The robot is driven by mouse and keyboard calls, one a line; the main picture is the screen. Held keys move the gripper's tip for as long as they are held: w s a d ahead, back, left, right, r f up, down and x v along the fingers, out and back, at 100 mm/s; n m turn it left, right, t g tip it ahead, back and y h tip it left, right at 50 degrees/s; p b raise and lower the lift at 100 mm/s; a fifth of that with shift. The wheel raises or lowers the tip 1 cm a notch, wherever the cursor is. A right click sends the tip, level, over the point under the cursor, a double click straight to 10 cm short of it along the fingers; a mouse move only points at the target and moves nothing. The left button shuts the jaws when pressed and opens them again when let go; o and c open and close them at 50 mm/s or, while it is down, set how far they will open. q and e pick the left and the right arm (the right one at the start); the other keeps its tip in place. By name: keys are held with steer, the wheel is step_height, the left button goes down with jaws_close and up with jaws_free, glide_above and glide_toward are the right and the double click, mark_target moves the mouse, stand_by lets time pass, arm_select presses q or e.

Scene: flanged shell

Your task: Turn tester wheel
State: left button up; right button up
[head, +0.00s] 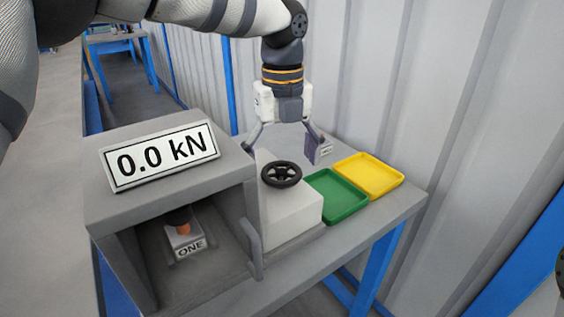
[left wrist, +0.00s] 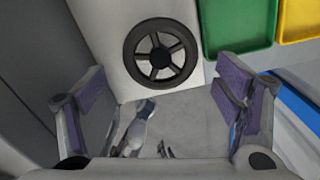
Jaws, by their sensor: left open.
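The tester wheel (head: 281,174) is a black spoked handwheel lying flat on top of a white block (head: 290,212) beside the grey tester housing (head: 160,190). My left gripper (head: 283,150) hangs above and behind the wheel, fingers pointing down and spread wide, with nothing between them. In the left wrist view the wheel (left wrist: 160,54) lies ahead of the open fingers (left wrist: 165,110), apart from them. A display (head: 160,156) on the housing reads "0.0 kN". My right gripper is not in view.
Inside the housing sits a block marked "ONE" (head: 185,240) with an orange piece (head: 183,229) above it. A green tray (head: 336,196) and a yellow tray (head: 368,175) lie right of the wheel. A corrugated wall (head: 420,90) stands behind the bench.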

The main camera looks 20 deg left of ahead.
arm_select(q)
steer(key=shift+f, duration=0.85)
steer(key=shift+c, duration=0.3)
steer(key=c, duration=1.1)
steer(key=shift+r+n, duration=0.1)
steer(key=shift+n, duration=0.2)
